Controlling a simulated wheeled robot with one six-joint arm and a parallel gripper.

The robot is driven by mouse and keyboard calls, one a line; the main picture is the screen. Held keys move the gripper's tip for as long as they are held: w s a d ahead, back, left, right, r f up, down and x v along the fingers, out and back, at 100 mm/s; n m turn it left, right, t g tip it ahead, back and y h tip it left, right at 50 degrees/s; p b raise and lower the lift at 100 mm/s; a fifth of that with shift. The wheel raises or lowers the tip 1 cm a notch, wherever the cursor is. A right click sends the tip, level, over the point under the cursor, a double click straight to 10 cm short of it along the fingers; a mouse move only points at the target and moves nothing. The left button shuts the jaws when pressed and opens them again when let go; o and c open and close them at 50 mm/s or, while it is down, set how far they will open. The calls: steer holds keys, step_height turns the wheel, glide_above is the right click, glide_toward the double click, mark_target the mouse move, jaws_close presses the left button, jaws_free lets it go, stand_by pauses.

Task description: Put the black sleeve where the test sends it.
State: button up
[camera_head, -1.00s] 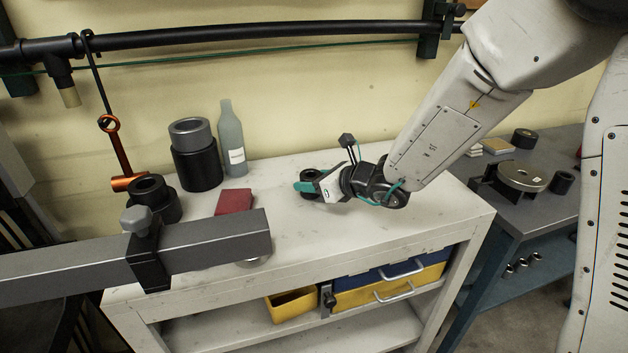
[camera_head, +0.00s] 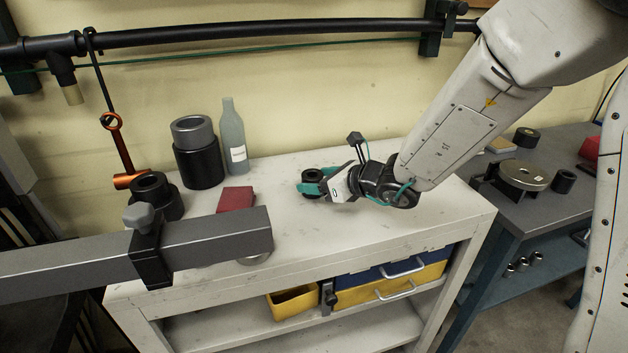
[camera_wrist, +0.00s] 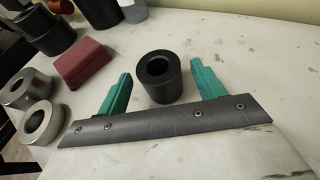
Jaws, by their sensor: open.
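A short black sleeve (camera_head: 311,181) stands upright on the white bench, its bore facing up. In the wrist view the black sleeve (camera_wrist: 170,90) stands between the two teal fingers of my gripper (camera_wrist: 161,70), with a visible gap on each side. My gripper (camera_head: 312,187) is open, low over the bench top, and holds nothing. Whether the fingers touch the bench, I cannot tell.
A grey beam with a clamp (camera_head: 220,237) crosses the front left. A red block (camera_head: 236,200), a grey bottle (camera_head: 232,135) and a grey-topped black cylinder (camera_head: 199,165) stand left. Silver rings (camera_wrist: 42,123) lie nearby. A blue side bench (camera_head: 540,212) is at right.

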steer(key=v, duration=1)
steer(key=shift+s+d, duration=0.15)
steer(key=shift+d, duration=0.05)
steer(key=s+r+n+g, duration=0.3)
steer(key=s+n, duration=0.4)
steer(key=s+r+n+g, duration=0.3)
steer(key=s+n, duration=0.4)
steer(key=s+d+n+g+h, duration=0.1)
steer(key=s+d+n+h, duration=0.9)
steer(key=s+d+n, duration=0.2)
steer(key=s+d, duration=0.2)
steer(key=d, duration=0.2)
steer(key=shift+d, duration=0.4)
